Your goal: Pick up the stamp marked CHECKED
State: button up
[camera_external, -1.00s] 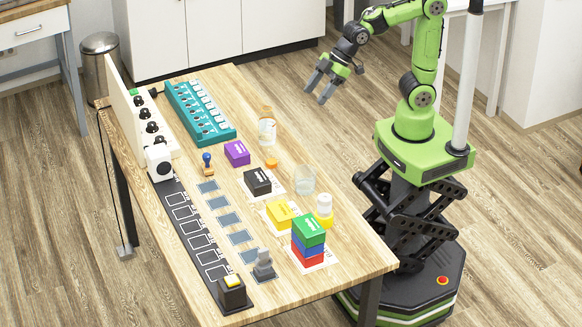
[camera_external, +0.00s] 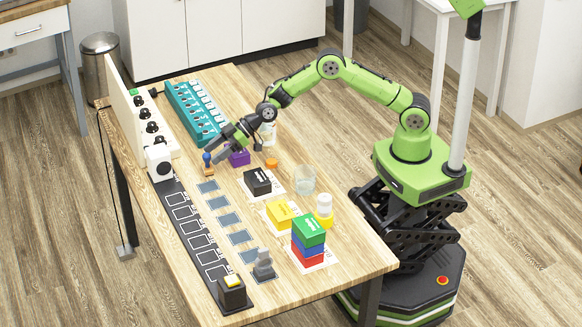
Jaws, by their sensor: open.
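A small stamp (camera_external: 207,168) with a blue knob and a wooden-coloured base stands upright on the table, left of the purple box. No lettering on it can be read from here, so I cannot tell whether it is marked CHECKED. My gripper (camera_external: 212,152) reaches over the table from the right, its fingers open and pointing left and down at the stamp's knob. The fingertips are close to the knob; I cannot tell whether they touch it. A grey stamp-like object (camera_external: 263,267) stands near the front edge; its marking is not legible either.
The purple box (camera_external: 240,158) sits just under and right of my gripper. A teal rack (camera_external: 190,112) is behind, and a white box (camera_external: 158,163) stands left. A black box (camera_external: 257,182), a glass (camera_external: 305,180) and stacked coloured boxes (camera_external: 308,232) stand nearer the right side.

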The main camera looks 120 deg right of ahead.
jog(key=shift+w+f, duration=0.35)
jog(key=shift+w, duration=0.3)
jog(key=shift+r, duration=0.1)
